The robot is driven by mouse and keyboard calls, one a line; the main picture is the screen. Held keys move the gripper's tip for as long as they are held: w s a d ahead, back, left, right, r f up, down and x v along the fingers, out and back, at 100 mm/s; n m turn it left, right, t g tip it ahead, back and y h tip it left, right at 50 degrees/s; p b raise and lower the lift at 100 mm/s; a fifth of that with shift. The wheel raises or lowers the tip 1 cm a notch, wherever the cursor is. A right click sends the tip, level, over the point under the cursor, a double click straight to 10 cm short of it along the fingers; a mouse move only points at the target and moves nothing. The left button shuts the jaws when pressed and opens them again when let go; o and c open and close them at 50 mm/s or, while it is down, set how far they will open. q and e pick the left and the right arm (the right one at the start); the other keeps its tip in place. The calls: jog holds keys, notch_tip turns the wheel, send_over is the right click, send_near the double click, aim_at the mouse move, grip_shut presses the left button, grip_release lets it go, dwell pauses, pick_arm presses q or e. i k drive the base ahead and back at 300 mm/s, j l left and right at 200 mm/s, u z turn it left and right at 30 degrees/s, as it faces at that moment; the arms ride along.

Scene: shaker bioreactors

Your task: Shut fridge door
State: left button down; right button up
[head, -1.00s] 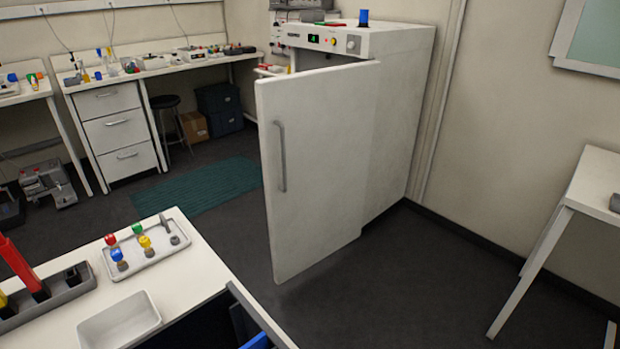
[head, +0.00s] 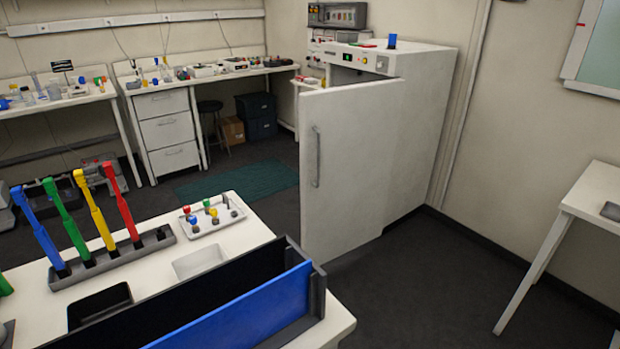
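The white fridge (head: 425,130) stands against the back right wall in the head view. Its white door (head: 345,165) stands open, swung out toward the front left, with a grey vertical handle (head: 316,156) near its left edge. A dark gap shows above the door, under the control panel (head: 357,57); the door hides the rest of the inside. Neither of my grippers is in view.
A white bench (head: 335,322) in front holds a rack with coloured tools (head: 112,258), a small tray (head: 213,223) and a blue and black bin (head: 235,310). Its far corner is near the door's lower edge in the picture. Dark floor (head: 440,285) is clear on the right, before a white table (head: 590,190).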

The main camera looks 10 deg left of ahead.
aim_at(347, 134)
jog(key=i+l+u, duration=0.1)
jog(key=l, duration=0.4)
jog(key=i+l, duration=0.1)
jog(key=l, duration=0.45)
jog(key=i+l+u, duration=0.15)
jog(key=l, duration=0.4)
jog(key=i+l+u, duration=0.1)
jog(key=l, duration=0.2)
jog(key=i+l, duration=0.15)
jog(key=l, duration=0.15)
jog(key=i+l+u, duration=0.3)
jog(key=i+l, duration=0.25)
jog(key=i+l+u, duration=0.2)
jog(key=i+l, duration=0.15)
jog(key=l, duration=0.15)
jog(key=i+l+u, duration=0.15)
jog(key=i, duration=0.75)
